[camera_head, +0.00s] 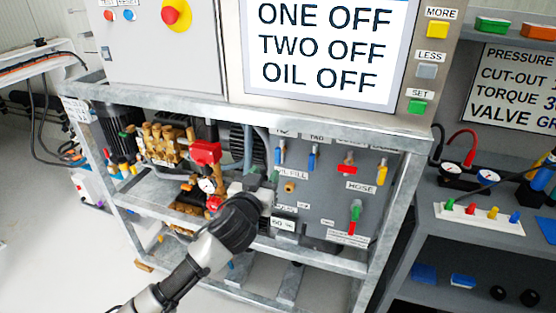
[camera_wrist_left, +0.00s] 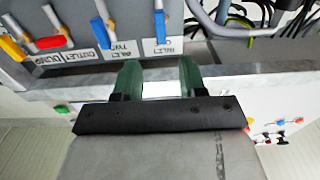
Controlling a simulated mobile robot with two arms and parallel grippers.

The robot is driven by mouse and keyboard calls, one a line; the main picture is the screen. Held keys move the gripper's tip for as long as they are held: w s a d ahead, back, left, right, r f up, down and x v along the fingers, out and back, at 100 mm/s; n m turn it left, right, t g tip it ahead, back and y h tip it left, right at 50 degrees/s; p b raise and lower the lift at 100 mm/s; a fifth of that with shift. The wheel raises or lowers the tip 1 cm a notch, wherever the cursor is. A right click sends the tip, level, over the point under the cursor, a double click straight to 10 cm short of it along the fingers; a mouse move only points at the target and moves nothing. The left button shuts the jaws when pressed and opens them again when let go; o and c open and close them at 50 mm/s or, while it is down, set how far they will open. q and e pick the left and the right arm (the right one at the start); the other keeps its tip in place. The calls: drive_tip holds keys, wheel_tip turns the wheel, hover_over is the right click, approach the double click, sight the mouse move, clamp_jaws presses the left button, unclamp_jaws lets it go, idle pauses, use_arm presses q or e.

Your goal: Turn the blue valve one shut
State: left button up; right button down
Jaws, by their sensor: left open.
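The blue valve one (camera_head: 281,155) is the leftmost blue lever on the grey panel (camera_head: 325,190), its handle roughly vertical. In the left wrist view, where the panel appears inverted, its blue handle (camera_wrist_left: 160,25) is above its label, straight beyond the fingers. My left gripper (camera_head: 263,179) is in front of the panel, below and left of valve one. My right gripper is not in view.
Blue valve two (camera_head: 312,158), a red lever (camera_head: 347,167) and a yellow lever (camera_head: 380,168) are in line to the right. A green lever (camera_head: 355,210) is lower. A metal frame rail (camera_head: 270,112) runs above the valves. Hoses and a gauge (camera_head: 207,185) crowd the left.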

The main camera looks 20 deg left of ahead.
sight(277, 156)
use_arm(q)
drive_tip(key=w, duration=1)
drive_tip(key=shift+w+d+f, duration=0.1)
drive_tip(key=shift+w+d, duration=0.05)
drive_tip(key=shift+w, duration=0.05)
drive_tip(key=shift+c, duration=0.4)
clamp_jaws()
